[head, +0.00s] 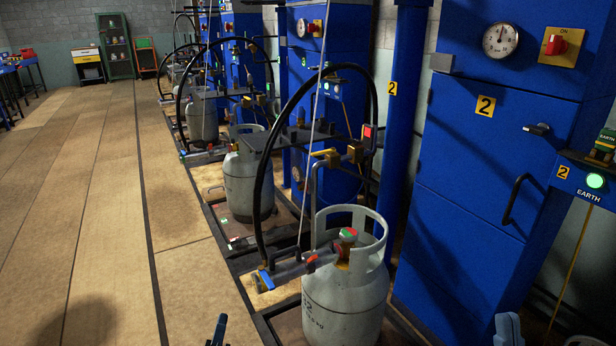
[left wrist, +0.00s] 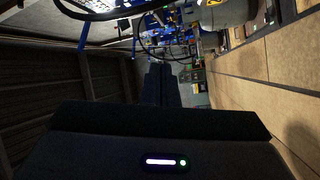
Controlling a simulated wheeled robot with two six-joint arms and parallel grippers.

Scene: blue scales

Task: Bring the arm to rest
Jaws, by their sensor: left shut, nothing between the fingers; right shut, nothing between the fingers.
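The tip of my left gripper (head: 218,330) shows at the bottom edge of the head view, left of the front gas cylinder. It is shut and empty, held over the floor side of the row. The tip of my right gripper (head: 508,330) shows at the bottom edge further right, in front of the blue cabinet. It is shut and empty too. Both arms are mostly out of the head view. In the left wrist view, dark shapes fill much of the lower and middle picture.
A grey gas cylinder (head: 345,300) stands on the front scale, with a hose and filling valve above it. More cylinders (head: 245,185) and scales line up behind. Blue cabinets (head: 465,190) stand along the right. The tiled floor (head: 90,200) at left is clear.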

